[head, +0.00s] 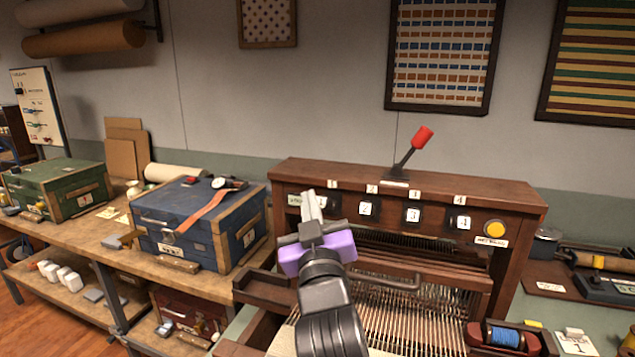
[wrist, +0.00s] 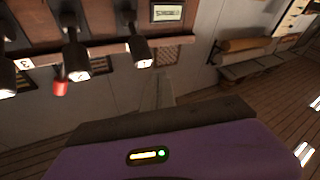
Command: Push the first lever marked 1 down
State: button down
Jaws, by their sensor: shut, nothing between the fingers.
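The wooden loom (head: 520,205) has a front panel with a row of black levers under tags 1 to 4. The tag 1 (head: 332,184) is at the left of the row. My gripper (head: 313,202) is shut and empty in front of the panel's left end, hiding most of the first lever. In the wrist view the rightmost lever (wrist: 140,50), apparently the first, has a pale end. My fingertips (wrist: 158,90) show close to that end; I cannot tell whether they touch it. Lever 2 (head: 368,209), lever 3 (head: 413,215) and lever 4 (head: 461,222) are to the right.
A red-tipped lever (head: 421,138) stands tilted on the loom's top. A yellow button (head: 495,229) is at the panel's right end. A blue chest (head: 190,222) sits on the bench at left. A blue thread spool (head: 503,336) lies at lower right.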

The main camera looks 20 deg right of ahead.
jog(key=w+d+r+m+g+h+p, duration=0.1)
jog(key=w+d+r+m+g+h, duration=0.25)
jog(key=w+r+m+g, duration=0.2)
jog(key=s+a+r+m+g+y+p, duration=0.1)
jog(key=s+a+r+m+g, duration=0.1)
jog(key=s+a+r+g, duration=0.4)
jog(key=g+p, duration=0.2)
send_over(320, 196)
jog(key=w, duration=0.2)
jog(key=f, duration=0.5)
jog(key=shift+d+f, duration=0.2)
jog(key=shift+d, duration=0.2)
jog(key=f, duration=0.1)
jog(key=s+f+p, duration=0.1)
jog(key=f, duration=0.1)
jog(key=shift+a, duration=0.2)
jog(key=shift+s+f, duration=0.25)
jog(key=shift+f, duration=0.35)
jog(key=shift+f, duration=0.1)
